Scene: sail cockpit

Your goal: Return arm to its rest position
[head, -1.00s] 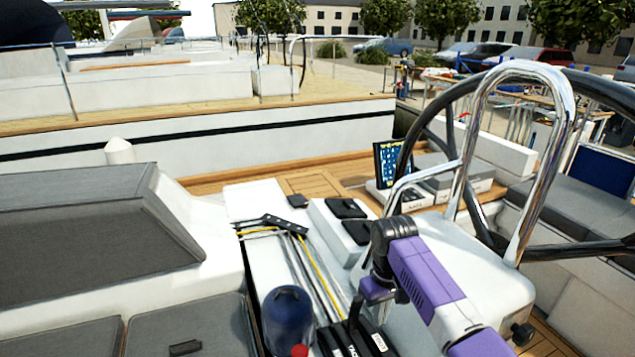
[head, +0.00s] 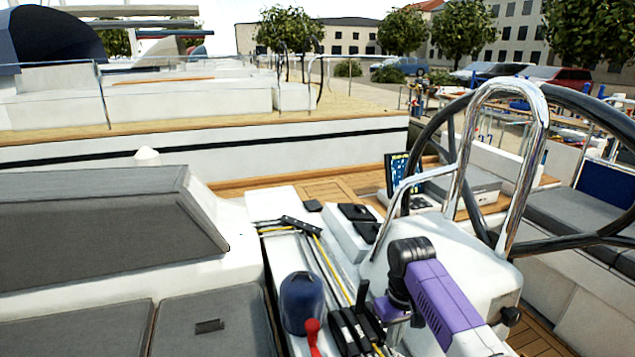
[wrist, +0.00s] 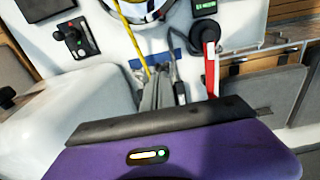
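My arm reaches in from the lower right in the head view, with a purple link and a black wrist joint. My gripper (head: 378,308) hangs below that joint, just right of the black rope clutches (head: 350,330) and in front of the white steering pedestal. Its fingertips are not clear. In the wrist view its purple housing (wrist: 170,155) with a dark bar fills the bottom, and no held object can be made out. A red-handled lever (head: 313,335) stands by the clutches; it also shows in the wrist view (wrist: 210,65).
The black steering wheel (head: 420,150) and a chrome rail (head: 541,120) rise close on the right. Grey cushions (head: 90,325) lie at left. A yellow rope (head: 335,270) runs along the white deck.

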